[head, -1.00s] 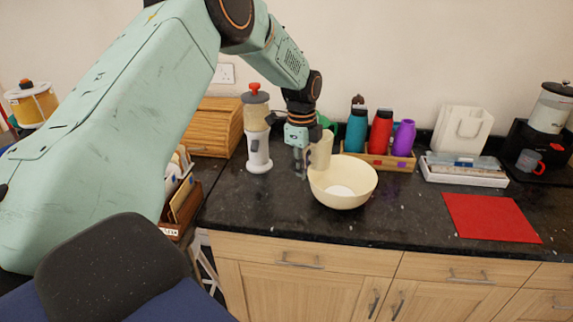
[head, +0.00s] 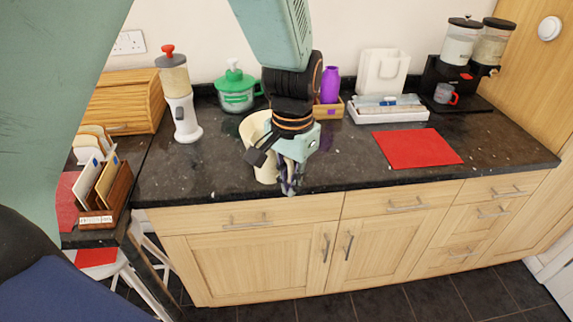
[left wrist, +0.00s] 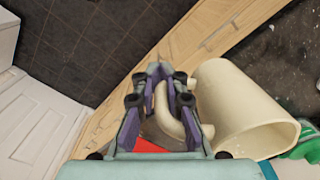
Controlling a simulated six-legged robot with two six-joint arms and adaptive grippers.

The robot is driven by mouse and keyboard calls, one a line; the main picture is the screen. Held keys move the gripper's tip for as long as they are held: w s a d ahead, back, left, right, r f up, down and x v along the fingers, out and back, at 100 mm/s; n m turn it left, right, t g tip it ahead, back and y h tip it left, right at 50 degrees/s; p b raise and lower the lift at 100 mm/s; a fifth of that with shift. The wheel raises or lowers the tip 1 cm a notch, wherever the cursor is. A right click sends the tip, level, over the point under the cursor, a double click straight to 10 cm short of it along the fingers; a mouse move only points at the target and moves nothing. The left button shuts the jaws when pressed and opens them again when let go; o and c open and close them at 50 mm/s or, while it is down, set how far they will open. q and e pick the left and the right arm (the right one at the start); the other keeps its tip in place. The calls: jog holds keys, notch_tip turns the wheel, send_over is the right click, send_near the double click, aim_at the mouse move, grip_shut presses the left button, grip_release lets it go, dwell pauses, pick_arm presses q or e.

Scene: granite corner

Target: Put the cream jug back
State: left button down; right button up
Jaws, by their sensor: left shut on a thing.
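The cream jug (head: 252,132) is held over the dark counter, left of my left gripper (head: 288,182) in the head view. In the left wrist view the jug (left wrist: 240,108) leans with its open mouth toward the lower right. My left gripper (left wrist: 165,110) is shut on the jug's handle, which lies between its purple-padded fingers. My arm and wrist cover part of the jug in the head view. The pale bowl seen earlier cannot be made out clearly behind them. My right gripper is not in view.
A white and grey grinder (head: 182,105) and a green pot (head: 236,92) stand left and behind. A purple flask (head: 330,85) sits in a wooden holder. A red mat (head: 418,148) lies right. The counter (head: 345,165) between is clear.

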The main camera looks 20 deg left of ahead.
pick_arm(q)
jog(key=s+d+f+n+b, duration=0.1)
jog(key=s+f+n+b, duration=0.1)
jog(key=f+b, duration=1.4)
jog(key=shift+s+f+n, duration=0.4)
jog(key=shift+s+f, duration=0.1)
jog(key=shift+s, duration=0.05)
